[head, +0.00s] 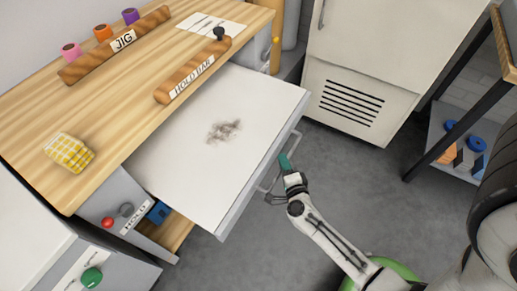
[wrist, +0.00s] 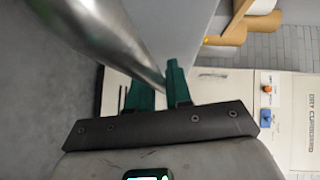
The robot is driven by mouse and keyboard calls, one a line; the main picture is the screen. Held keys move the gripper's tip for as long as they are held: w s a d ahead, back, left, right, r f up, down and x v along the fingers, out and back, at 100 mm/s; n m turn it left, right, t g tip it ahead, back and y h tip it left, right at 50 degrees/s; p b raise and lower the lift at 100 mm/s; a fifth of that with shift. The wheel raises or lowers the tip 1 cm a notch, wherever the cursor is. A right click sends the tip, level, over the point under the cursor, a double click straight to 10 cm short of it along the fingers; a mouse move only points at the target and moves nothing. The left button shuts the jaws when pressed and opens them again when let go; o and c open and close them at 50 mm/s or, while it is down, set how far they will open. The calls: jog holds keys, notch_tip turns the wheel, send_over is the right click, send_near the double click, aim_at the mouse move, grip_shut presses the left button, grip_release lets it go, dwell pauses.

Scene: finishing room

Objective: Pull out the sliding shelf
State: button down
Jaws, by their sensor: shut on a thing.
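The sliding shelf (head: 190,155) is a flat white panel that stands well out from under the wooden bench top, with a dark smudge on its surface. A metal bar handle (head: 292,143) runs along its front edge. My gripper (head: 284,160), with green fingertips, is at this handle, near its middle. In the wrist view the handle (wrist: 115,38) passes as a thick metal tube between the green fingers of my gripper (wrist: 158,85), which are shut on it. The shelf's far end is hidden under the bench.
The wooden bench (head: 110,95) bears a JIG bar (head: 115,43), a HOLD BAR (head: 193,72) and a yellow checked pad (head: 68,152). A white cabinet (head: 365,60) stands behind, and a dark rack (head: 455,135) at the right. Grey floor (head: 345,175) in front of the shelf is clear.

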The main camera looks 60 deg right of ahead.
jog(key=s+b, duration=0.2)
jog(key=s, duration=1)
jog(key=shift+s+d, duration=0.15)
jog(key=shift+s, duration=0.05)
jog(key=c, duration=1.2)
grip_release()
jog(key=shift+o, duration=0.2)
jog(key=v, duration=1)
jog(key=shift+s+a, duration=0.2)
jog(key=shift+s, duration=0.15)
jog(key=shift+s, duration=0.1)
